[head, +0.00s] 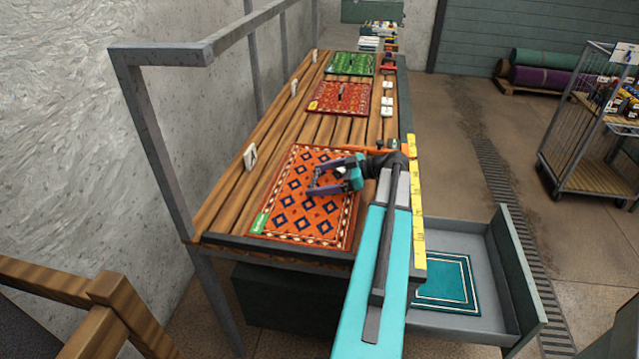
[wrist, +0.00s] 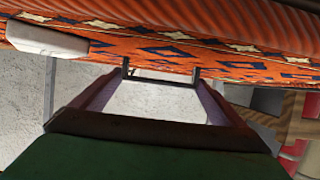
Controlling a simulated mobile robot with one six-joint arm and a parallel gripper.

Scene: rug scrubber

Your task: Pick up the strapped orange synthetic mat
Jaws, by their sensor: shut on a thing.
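The orange mat (head: 285,210) has dark blue diamonds, a pale patterned border and a green label at its near left corner. It looks flat on the slatted wooden bench (head: 225,205). My gripper (head: 314,182) is low over the mat's middle, reaching in from the right, with its fingers spaced apart and shut on a part of the mat. In the wrist view the mat (wrist: 215,52) runs across the top, with the fingertips (wrist: 160,71) against it. The strap is not clear in either view, and the gripper covers part of the mat's middle.
A red mat (head: 325,103) and a green mat (head: 340,69) lie farther along the bench. White markers (head: 250,157) stand along its left side. A grey metal frame (head: 160,150) rises at the left. A tray (head: 515,270) with a teal mat (head: 447,285) sits low at right.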

